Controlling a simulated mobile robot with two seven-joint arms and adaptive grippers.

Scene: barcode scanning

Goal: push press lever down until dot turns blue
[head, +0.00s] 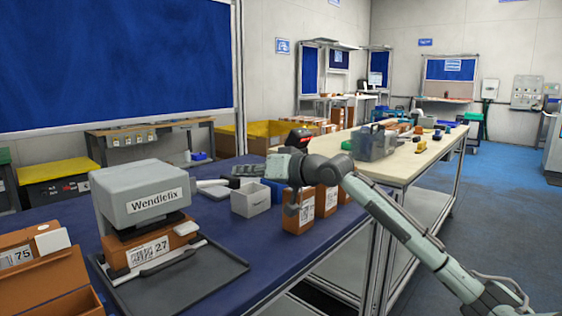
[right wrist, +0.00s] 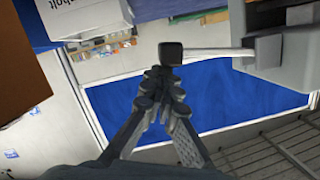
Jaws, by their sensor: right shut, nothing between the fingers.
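In the right wrist view the lever rod (right wrist: 212,53) runs level from the grey press body (right wrist: 270,52) to the black knob (right wrist: 171,54). My right gripper (head: 243,170) is at the knob end of the lever; in the right wrist view its fingertips (right wrist: 160,78) are shut and empty, just below the knob in the picture. I cannot tell if they touch it. I see no dot. My left gripper is out of view.
An orange-brown box (head: 180,240) numbered 27 is under the press on a dark tray (head: 200,275). An open brown carton (head: 45,280) is at the left.

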